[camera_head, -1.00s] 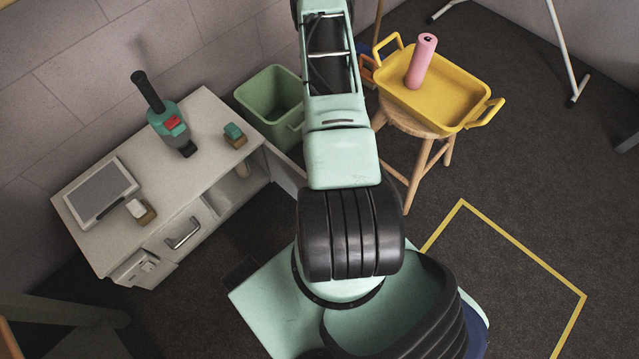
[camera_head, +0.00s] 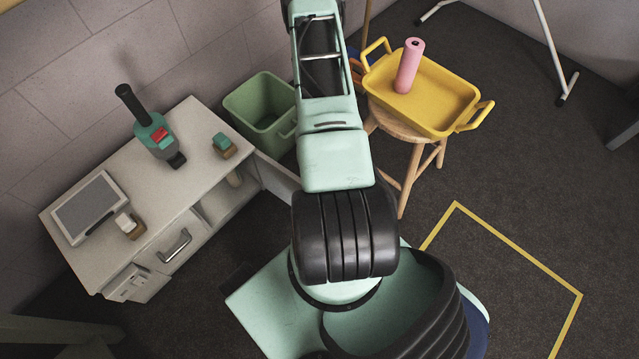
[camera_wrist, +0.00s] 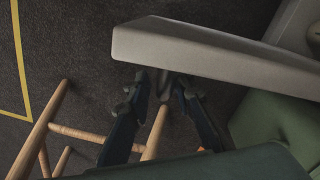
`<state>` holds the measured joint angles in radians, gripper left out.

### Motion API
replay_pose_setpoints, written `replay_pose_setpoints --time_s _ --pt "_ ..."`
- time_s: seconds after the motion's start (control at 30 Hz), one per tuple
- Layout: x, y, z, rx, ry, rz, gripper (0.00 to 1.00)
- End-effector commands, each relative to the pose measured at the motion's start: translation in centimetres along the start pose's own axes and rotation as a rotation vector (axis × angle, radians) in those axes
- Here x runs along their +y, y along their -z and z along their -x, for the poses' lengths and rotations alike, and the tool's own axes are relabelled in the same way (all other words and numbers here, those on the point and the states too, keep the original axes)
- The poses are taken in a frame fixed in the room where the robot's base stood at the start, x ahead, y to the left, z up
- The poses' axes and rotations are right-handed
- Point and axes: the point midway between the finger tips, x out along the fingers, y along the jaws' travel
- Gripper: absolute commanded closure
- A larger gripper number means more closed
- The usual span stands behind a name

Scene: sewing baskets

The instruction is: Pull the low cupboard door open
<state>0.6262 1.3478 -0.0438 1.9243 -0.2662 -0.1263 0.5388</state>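The low white cupboard (camera_head: 122,210) stands against the wall at the left of the head view. Its door (camera_head: 277,172) is swung out from the right end, and the inside behind it shows; the arm hides the door's outer end. In the wrist view the door (camera_wrist: 215,52) is a pale slab seen from above. My gripper (camera_wrist: 160,88) is at the door's face, its fingers either side of a small grey piece, likely the handle. Whether the fingers press on it is unclear. The gripper is hidden in the head view.
A green bin (camera_head: 262,112) stands close behind the door and shows in the wrist view (camera_wrist: 275,125). A wooden stool (camera_head: 410,165) with a yellow tray (camera_head: 440,105) stands right of the arm. A drawer handle (camera_head: 175,246) juts from the cupboard front.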

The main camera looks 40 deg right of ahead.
Motion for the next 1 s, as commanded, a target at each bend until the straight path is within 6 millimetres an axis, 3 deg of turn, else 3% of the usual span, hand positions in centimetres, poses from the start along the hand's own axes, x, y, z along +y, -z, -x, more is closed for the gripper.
replay_pose_setpoints --time_s 0.47,1.0 --pt "-0.3 0.2 0.7 0.004 0.004 0.001 0.73" --pt "-0.1 0.1 8.9 0.004 0.003 0.000 0.73"
